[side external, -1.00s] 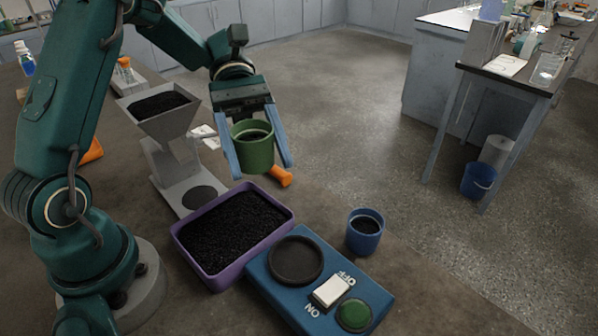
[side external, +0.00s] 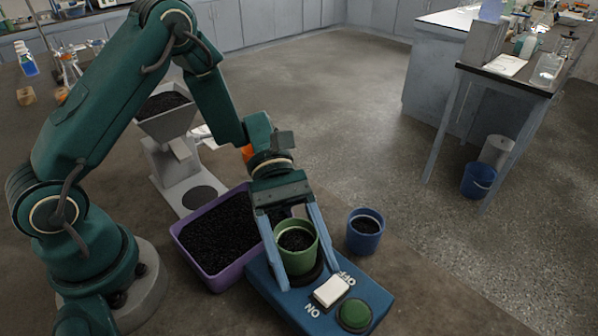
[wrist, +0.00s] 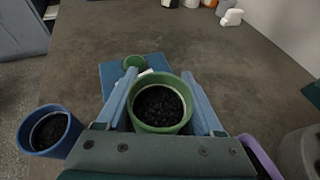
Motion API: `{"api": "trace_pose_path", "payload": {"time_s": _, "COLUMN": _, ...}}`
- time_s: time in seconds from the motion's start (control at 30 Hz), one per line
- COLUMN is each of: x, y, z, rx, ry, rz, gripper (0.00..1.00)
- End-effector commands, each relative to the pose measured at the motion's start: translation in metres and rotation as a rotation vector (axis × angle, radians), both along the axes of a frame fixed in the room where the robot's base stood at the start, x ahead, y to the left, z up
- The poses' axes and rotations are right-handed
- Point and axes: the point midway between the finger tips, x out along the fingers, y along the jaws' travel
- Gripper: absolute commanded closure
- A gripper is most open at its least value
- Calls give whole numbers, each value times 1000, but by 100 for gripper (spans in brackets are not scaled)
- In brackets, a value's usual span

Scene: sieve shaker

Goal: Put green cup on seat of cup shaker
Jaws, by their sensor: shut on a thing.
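The green cup (side external: 298,257) holds black granules and is upright between the fingers of my gripper (side external: 296,270). My gripper is shut on it; the cup also shows between the fingers in the wrist view (wrist: 161,126). The cup is over the round dark seat (side external: 313,276) of the blue cup shaker (side external: 268,287), and hides most of that seat. I cannot tell whether the cup's bottom touches the seat. The shaker has a white ON/OFF switch (side external: 332,291) and a green round button (side external: 354,313).
A blue cup (side external: 365,241) with dark contents stands right of the shaker, close to my gripper. A purple tray (side external: 215,284) of black granules is at the left. A grey hopper stand (side external: 177,160) is behind it. Bare table lies in front of the shaker.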

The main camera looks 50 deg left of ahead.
Motion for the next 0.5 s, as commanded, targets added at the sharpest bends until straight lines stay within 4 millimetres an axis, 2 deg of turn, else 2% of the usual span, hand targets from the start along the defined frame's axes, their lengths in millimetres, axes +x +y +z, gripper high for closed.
{"api": "trace_pose_path", "payload": {"time_s": 0.4, "x": 0, "y": 0, "z": -5, "rx": 0, "ry": -1, "rz": 0, "gripper": 91}}
{"api": "trace_pose_path", "payload": {"time_s": 0.43, "x": 0, "y": 0, "z": -6, "rx": 0, "ry": -1, "rz": 0, "gripper": 28}}
{"api": "trace_pose_path", "payload": {"time_s": 0.5, "x": 0, "y": 0, "z": -6, "rx": 0, "ry": -1, "rz": 0, "gripper": 2}}
